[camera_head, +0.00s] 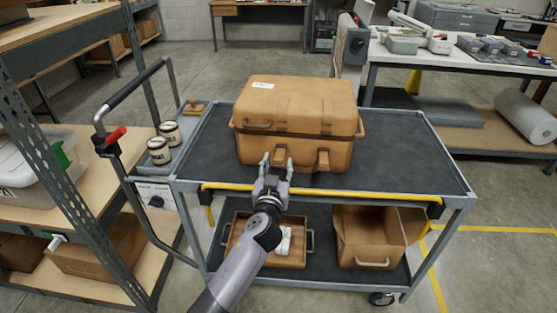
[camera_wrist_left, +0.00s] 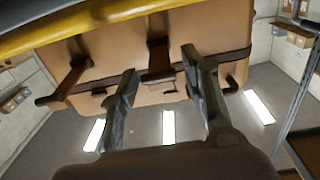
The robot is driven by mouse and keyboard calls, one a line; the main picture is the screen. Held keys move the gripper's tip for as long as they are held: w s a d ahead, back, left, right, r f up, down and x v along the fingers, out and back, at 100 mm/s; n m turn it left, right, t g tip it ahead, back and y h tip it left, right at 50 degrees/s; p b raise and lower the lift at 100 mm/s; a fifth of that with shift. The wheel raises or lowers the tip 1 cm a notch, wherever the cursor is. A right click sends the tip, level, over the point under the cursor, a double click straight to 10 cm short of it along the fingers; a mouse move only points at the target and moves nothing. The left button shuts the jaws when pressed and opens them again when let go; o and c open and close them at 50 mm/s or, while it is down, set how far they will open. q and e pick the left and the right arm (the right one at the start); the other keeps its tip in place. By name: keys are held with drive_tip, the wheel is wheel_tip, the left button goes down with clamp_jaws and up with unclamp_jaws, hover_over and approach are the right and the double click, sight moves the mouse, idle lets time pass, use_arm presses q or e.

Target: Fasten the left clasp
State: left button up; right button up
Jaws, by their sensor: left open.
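The tan case (camera_head: 300,105) stands with its lid down on the cart's top shelf. Its left clasp (camera_wrist_left: 158,62) is a brown strap-like piece on the front. In the left wrist view, which is upside down, this clasp lies between my open left fingers (camera_wrist_left: 163,72), with gaps visible on both sides. In the head view my left gripper (camera_head: 277,163) is in front of the clasp and largely hides it. The right clasp (camera_head: 322,160) also shows in the left wrist view (camera_wrist_left: 68,84), its end jutting from the case. My right gripper is not in view.
The grey cart (camera_head: 410,165) has a yellow bar (camera_head: 345,192) along its front edge, below the case. Two cans (camera_head: 160,150) stand at its left. An open box (camera_head: 365,238) and a tray (camera_head: 305,260) are on the lower shelf. Shelving (camera_head: 60,150) stands left.

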sight(280, 156)
use_arm(q)
drive_tip(key=shift+w, duration=1.05)
drive_tip(key=shift+c, duration=0.2)
drive_tip(key=shift+f, duration=0.15)
clamp_jaws()
